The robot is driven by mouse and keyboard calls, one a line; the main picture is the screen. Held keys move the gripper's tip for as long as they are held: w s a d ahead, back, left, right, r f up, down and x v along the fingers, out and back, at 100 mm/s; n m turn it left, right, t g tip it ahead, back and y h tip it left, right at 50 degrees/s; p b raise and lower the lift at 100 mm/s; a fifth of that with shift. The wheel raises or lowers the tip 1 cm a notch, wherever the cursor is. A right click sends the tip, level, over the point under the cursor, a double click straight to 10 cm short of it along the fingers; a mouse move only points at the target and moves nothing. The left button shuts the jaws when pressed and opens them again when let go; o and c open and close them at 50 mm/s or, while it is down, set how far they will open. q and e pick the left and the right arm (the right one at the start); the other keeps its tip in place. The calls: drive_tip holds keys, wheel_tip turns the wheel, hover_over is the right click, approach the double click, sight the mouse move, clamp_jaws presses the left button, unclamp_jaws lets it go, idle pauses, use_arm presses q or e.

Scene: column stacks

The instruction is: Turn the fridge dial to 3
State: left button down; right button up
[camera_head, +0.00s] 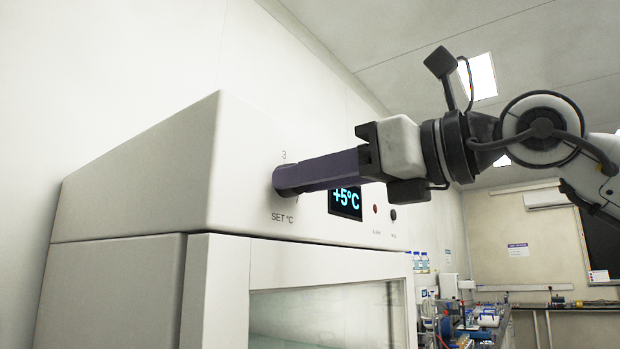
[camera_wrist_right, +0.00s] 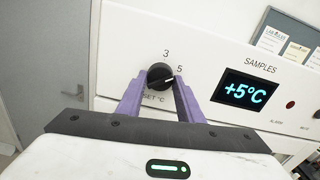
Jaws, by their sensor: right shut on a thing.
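The fridge dial (camera_wrist_right: 160,77) is a round black knob with a white mark that points right, towards the printed 5. The printed 3 (camera_wrist_right: 166,54) is above it, and it also shows in the head view (camera_head: 284,155). My right gripper (camera_wrist_right: 159,86) is shut on the dial, with one purple finger on each side. In the head view the right gripper (camera_head: 287,180) reaches the panel from the right, and its fingers hide the dial. The display (camera_wrist_right: 245,92) reads +5°C. My left gripper is in neither view.
The white fridge (camera_head: 140,180) has a glass door (camera_head: 325,315) below the panel. Small indicators (camera_head: 375,209) sit right of the display. A bench with lab items (camera_head: 475,325) stands in the right background. A grey door (camera_wrist_right: 50,60) is left of the fridge.

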drive_tip(key=n+p, duration=0.1)
drive_tip(key=n, duration=0.9)
drive_tip(key=shift+r+n, duration=0.15)
drive_tip(key=shift+n, duration=0.25)
idle(0.4)
drive_tip(key=o, duration=1.1)
drive_tip(key=shift+c, duration=0.2)
